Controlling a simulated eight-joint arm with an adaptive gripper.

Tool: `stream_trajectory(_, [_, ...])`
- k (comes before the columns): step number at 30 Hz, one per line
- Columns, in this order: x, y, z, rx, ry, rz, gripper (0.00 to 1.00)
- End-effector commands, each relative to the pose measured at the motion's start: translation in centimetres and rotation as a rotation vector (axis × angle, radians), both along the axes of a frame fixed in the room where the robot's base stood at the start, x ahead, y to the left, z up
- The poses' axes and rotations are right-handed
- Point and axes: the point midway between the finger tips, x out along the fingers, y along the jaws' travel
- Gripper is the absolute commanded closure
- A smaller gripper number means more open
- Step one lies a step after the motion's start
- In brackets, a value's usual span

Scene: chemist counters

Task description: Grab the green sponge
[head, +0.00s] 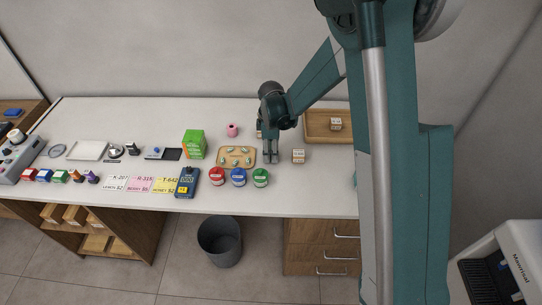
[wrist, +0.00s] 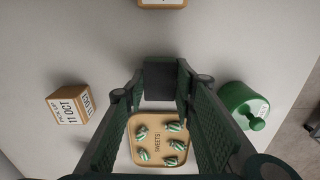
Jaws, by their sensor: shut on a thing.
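My gripper (head: 270,157) points down over the counter, just right of the tan sweets tray (head: 223,164). In the wrist view its two fingers (wrist: 160,85) stand either side of a dark block (wrist: 160,78). The block looks dark grey, and I cannot make out any green on it or tell plainly that it is a sponge. No other sponge is plain in either view. A green box (head: 194,144) with print stands to the left of the sweets tray.
Red, blue (head: 238,177) and green-lidded (head: 260,177) jars stand along the front edge. A labelled box (head: 298,156) stands right of my gripper. A wooden tray (head: 314,137) lies behind it. A pink item (head: 232,130) is farther back.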

Motion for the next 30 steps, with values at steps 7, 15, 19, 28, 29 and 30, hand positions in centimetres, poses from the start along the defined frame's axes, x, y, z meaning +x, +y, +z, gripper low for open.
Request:
stream_trajectory(7, [0.0,0.0,0.4,0.000,0.000,0.000,0.81])
stream_trajectory(15, [0.0,0.0,2.6,0.000,0.000,0.000,0.81])
stream_trajectory(19, [0.0,0.0,4.3,0.000,0.000,0.000,0.81])
stream_trajectory(28, [0.0,0.0,8.3,0.000,0.000,0.000,0.81])
stream_trajectory(29, [0.0,0.0,8.6,0.000,0.000,0.000,0.81])
stream_trajectory(30, [0.0,0.0,8.9,0.000,0.000,0.000,0.81])
